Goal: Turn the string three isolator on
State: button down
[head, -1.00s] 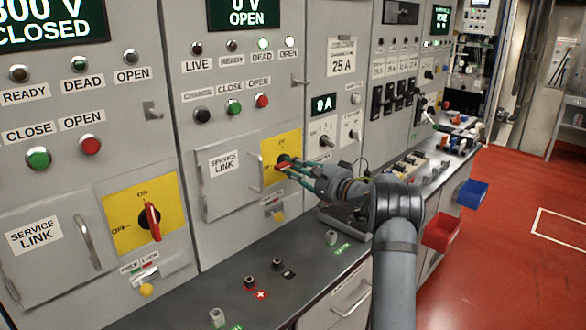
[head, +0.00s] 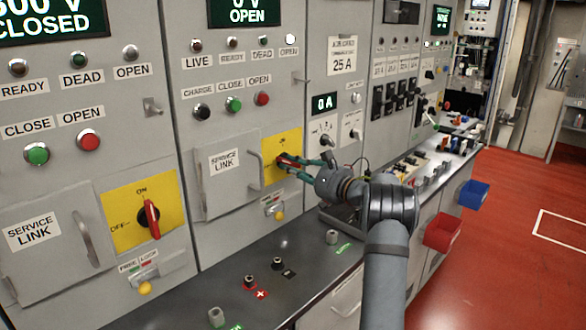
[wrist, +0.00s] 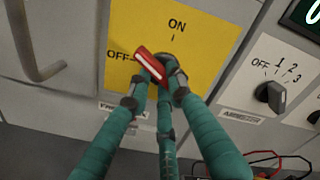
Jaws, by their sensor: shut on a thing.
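The red isolator handle (wrist: 149,67) sits on a yellow plate (wrist: 205,45) marked ON at the top and OFF at the left. My gripper (wrist: 160,76) is shut on this handle, with its teal fingers around it. The handle is slanted, its upper-left end pointing between OFF and ON. In the head view, my gripper (head: 283,163) is at the yellow plate (head: 270,142) on the middle cabinet, whose display (head: 252,10) reads 0 V OPEN. The fingers hide part of the handle. No string number is readable.
A service link door (head: 225,175) with a bar handle is left of the plate. A second isolator (head: 151,218) with an upright red handle is on the left cabinet. A rotary knob (wrist: 271,95) is to the right. The counter below carries terminals (head: 277,263).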

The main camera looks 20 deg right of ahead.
jog(key=m+p, duration=0.2)
jog(key=m, duration=0.4)
jog(key=shift+r, duration=0.2)
jog(key=m+p, duration=0.3)
jog(key=m, duration=0.1)
jog(key=shift+a+m, duration=0.1)
jog(key=shift+m, duration=0.6)
jog(key=shift+m+p, duration=0.3)
jog(key=shift+p, duration=0.05)
jog(key=c, duration=1.7)
grip_release()
jog(key=shift+o, duration=0.7)
jog(key=shift+s, duration=0.1)
jog(key=v, duration=1.2)
